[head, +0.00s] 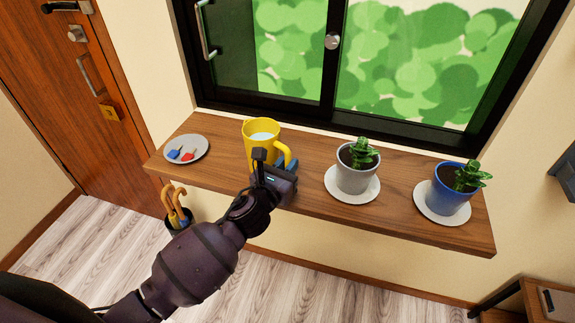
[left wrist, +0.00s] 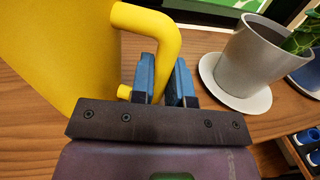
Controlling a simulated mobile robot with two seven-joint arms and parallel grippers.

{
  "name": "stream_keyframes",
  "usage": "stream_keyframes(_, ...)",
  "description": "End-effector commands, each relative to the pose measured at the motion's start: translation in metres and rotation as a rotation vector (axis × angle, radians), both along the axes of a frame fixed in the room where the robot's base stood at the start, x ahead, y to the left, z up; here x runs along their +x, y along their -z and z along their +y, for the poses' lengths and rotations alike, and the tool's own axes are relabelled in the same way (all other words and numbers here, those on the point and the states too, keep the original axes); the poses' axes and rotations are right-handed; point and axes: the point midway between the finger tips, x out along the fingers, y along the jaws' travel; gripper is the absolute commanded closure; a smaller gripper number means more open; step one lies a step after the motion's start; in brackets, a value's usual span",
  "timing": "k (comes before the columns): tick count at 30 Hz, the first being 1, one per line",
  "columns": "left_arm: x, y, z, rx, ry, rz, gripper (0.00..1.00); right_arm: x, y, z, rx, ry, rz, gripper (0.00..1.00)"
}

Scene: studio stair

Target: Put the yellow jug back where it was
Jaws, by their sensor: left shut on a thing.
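The yellow jug (head: 262,141) is upright at the wooden shelf below the window, with pale liquid inside. Its handle faces right. My left gripper (head: 277,165) is shut on the handle; in the left wrist view the blue fingers (left wrist: 165,80) stand on both sides of the yellow handle (left wrist: 160,35). The gripper hides the jug's lower part in the head view, so I cannot tell whether its base touches the shelf. My right gripper is not in view.
The wooden shelf (head: 310,207) also bears a grey saucer (head: 200,143) with small red and blue items at left. A grey plant pot (head: 353,176) and a blue plant pot (head: 447,193) stand on saucers to the right. The window (head: 290,50) is behind.

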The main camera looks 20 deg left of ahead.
Motion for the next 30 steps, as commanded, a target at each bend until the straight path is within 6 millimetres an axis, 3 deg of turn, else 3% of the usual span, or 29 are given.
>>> stream_keyframes(3,0.0,0.002,0.0,0.001,0.001,-0.003,1.0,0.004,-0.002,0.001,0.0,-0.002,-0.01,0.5)
stream_keyframes(4,0.0,0.003,0.0,0.001,0.0,0.0,0.8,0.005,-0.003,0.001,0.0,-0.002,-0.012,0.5)
stream_keyframes(8,0.0,0.002,0.0,0.001,0.0,0.0,0.6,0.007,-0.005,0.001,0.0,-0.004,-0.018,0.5)
stream_keyframes(19,0.0,-0.002,0.0,0.0,0.0,0.0,0.59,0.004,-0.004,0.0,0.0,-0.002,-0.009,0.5)
stream_keyframes(23,-0.016,0.001,0.004,0.001,0.0,0.002,0.59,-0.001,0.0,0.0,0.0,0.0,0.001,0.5)
stream_keyframes(30,-0.06,0.001,0.014,0.0,0.0,0.002,0.59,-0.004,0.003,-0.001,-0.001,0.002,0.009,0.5)
